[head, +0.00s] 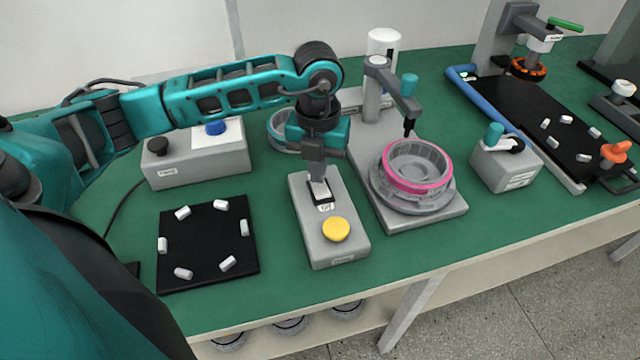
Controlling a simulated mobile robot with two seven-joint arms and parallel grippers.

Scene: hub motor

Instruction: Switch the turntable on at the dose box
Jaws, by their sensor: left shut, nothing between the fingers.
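The dose box (343,258) is a grey box with a round yellow button (336,229) near its front and a dark rocker switch (321,193) behind it. My left gripper (318,182) is shut and points down at the rocker switch. Its fingertips are at or just above the switch; I cannot tell whether they touch, and they hide part of it. The turntable (412,195) stands right of the dose box on a grey base, with a pink-rimmed ring (418,185) on it. A dispenser arm (395,85) reaches over the ring. My right gripper is not in view.
A black mat (207,245) with several white pieces lies at left. A grey box (195,160) with black and blue knobs stands behind it. A small grey box (503,165) with a teal knob is right of the turntable. A black board (530,120) lies farther right.

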